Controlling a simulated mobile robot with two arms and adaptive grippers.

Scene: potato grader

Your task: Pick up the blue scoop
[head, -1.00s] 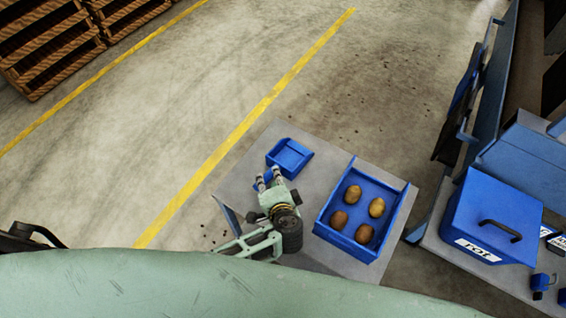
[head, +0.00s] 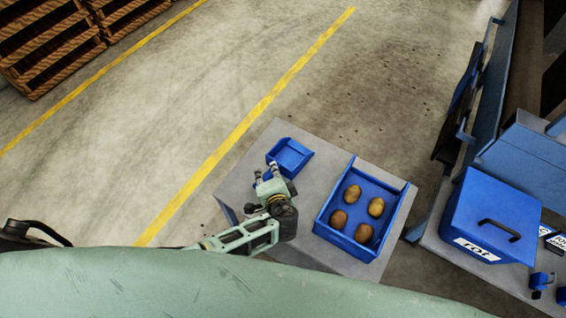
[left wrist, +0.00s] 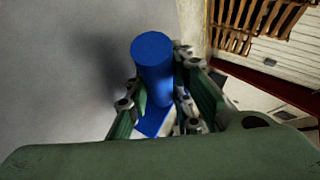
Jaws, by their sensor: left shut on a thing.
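The blue scoop (head: 290,156) is at the far-left part of the grey table (head: 318,170) in the head view, its open pan facing up. My left gripper (head: 268,174) is at the scoop's near side and is shut on its handle. In the left wrist view the round blue handle (left wrist: 153,58) stands between the two fingers of the left gripper (left wrist: 158,90), and part of the scoop shows below it. I cannot tell whether the scoop touches the table. My right gripper is not in view.
A blue tray (head: 341,190) with several potatoes stands right of my left gripper on the same table. A blue lidded box (head: 492,215) with a black handle is on the bench at right. Wooden pallets (head: 50,45) are far off at top left.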

